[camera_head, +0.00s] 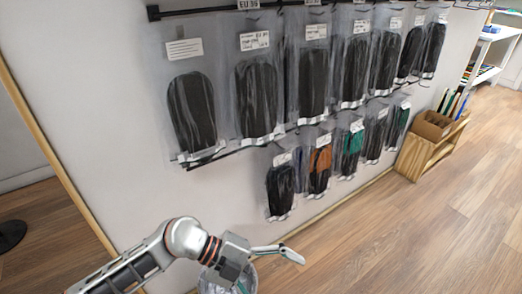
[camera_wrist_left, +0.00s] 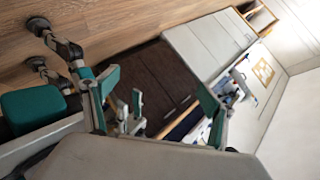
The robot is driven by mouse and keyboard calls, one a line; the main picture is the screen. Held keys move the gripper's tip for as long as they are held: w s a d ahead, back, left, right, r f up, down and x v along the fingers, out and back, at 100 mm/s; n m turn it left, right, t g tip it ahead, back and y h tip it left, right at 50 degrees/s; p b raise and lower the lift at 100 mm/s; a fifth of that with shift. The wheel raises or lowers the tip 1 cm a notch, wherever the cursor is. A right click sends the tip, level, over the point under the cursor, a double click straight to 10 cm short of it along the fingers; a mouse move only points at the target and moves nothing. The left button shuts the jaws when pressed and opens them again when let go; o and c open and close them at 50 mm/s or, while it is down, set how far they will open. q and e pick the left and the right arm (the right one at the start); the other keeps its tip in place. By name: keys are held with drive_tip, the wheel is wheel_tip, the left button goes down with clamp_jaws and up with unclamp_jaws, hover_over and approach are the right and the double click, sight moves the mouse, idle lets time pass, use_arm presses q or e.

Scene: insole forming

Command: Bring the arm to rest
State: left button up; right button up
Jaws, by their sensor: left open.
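My left arm comes in from the lower left in the head view. Its gripper (camera_head: 284,253) hangs in front of the wall, below the hanging packs, seen from the side. In the left wrist view the gripper (camera_wrist_left: 160,88) shows two teal-lined fingers spread wide apart, with nothing held between them. My right gripper does not show in the head view.
Clear packs of dark insoles (camera_head: 192,112) hang on wall rails in two rows. A wooden stand (camera_head: 428,145) is at the right. The wooden floor (camera_head: 400,240) is open there.

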use_arm(q)
wheel_tip(320, 180, up, 15)
drive_tip(key=s+d+n+t+h+p, duration=0.25)
drive_tip(key=n+t+h+p, duration=0.2)
drive_tip(key=h, duration=0.25)
drive_tip(key=w+a+r+n+t+y+p, duration=0.3)
drive_tip(key=w+a+r+n+t+p, duration=0.1)
drive_tip(key=a+n+t, duration=0.55)
drive_tip(key=s+a+f+n+t+y+p, duration=0.4)
drive_tip(key=s+a+f+n+y, duration=0.1)
drive_tip(key=a+f+n+y, duration=0.5)
drive_tip(key=s+a+f+n+g+y+p, duration=0.1)
drive_tip(key=s+a+f+g, duration=0.1)
drive_tip(key=s+a+f, duration=0.2)
drive_tip(key=s+a+f+n+g+y+p, duration=0.1)
drive_tip(key=s+a+f+g+y, duration=0.1)
drive_tip(key=s+f, duration=0.4)
drive_tip(key=s+a+g, duration=0.1)
drive_tip(key=s+a, duration=0.1)
drive_tip(key=s, duration=0.2)
drive_tip(key=shift+f+n+y+p, duration=0.2)
drive_tip(key=shift+n+y+p, duration=0.1)
drive_tip(key=shift+n+p, duration=0.1)
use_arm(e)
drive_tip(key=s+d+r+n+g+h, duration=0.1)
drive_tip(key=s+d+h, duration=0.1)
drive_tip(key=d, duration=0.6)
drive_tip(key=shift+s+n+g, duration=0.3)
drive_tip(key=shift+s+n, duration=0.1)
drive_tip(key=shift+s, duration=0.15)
